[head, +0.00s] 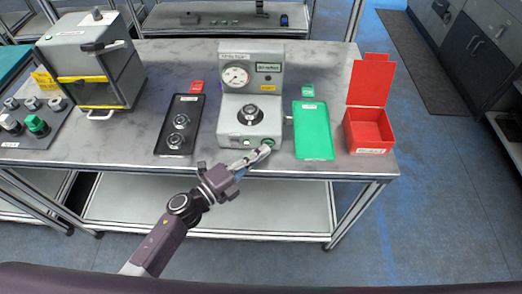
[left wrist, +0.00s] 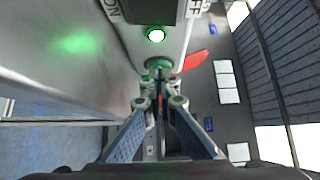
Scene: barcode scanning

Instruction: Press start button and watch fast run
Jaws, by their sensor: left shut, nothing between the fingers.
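The grey test machine (head: 234,110) with a round gauge (head: 236,76), a small display (head: 268,67) and a black knob stands in the middle of the table. A green button (head: 269,142) is low on its front, right of centre. It also shows in the left wrist view (left wrist: 158,63), below a lit white-green lamp (left wrist: 156,35). My left gripper (head: 264,151) is shut and empty, with its fingertips (left wrist: 160,78) right at the green button. I cannot tell whether they touch or press it. My right gripper is not in view.
A black tray (head: 179,140) with round parts lies left of the machine, a green tray (head: 313,140) right of it. An open red box (head: 369,132) stands at the table's right end.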

